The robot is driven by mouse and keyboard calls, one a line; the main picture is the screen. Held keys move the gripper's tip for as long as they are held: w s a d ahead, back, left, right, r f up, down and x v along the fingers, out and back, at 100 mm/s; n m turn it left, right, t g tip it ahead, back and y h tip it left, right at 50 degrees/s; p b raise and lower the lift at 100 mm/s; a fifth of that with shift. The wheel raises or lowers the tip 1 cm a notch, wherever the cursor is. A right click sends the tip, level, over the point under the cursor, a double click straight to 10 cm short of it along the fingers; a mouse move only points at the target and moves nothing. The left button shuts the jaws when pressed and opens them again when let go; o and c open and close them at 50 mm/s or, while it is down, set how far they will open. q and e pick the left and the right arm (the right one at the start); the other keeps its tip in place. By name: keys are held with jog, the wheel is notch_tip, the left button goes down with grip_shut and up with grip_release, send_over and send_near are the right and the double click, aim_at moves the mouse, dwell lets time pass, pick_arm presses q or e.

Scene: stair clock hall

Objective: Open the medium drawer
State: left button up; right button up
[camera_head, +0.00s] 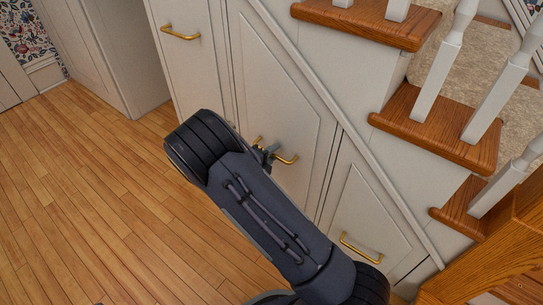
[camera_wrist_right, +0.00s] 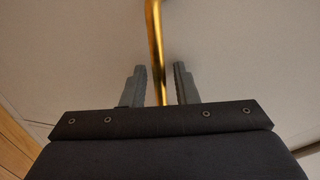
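The medium drawer (camera_head: 285,105) is the middle white panel under the stairs, between a taller and a smaller one. Its front looks flush with its neighbours. Its brass handle (camera_head: 287,159) is partly hidden by my right arm and gripper. My right gripper (camera_head: 268,153) is at this handle. In the right wrist view, the handle (camera_wrist_right: 154,45) runs between the two grey fingers of my right gripper (camera_wrist_right: 160,78). The fingers are apart, with a gap on either side of the handle. My left gripper is out of view.
The tall drawer's handle (camera_head: 180,33) is at upper left, the small drawer's handle (camera_head: 360,248) at lower right. Wooden stair treads (camera_head: 440,125) with white balusters rise on the right. The wooden floor (camera_head: 90,200) is clear on the left.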

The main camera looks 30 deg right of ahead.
grip_shut()
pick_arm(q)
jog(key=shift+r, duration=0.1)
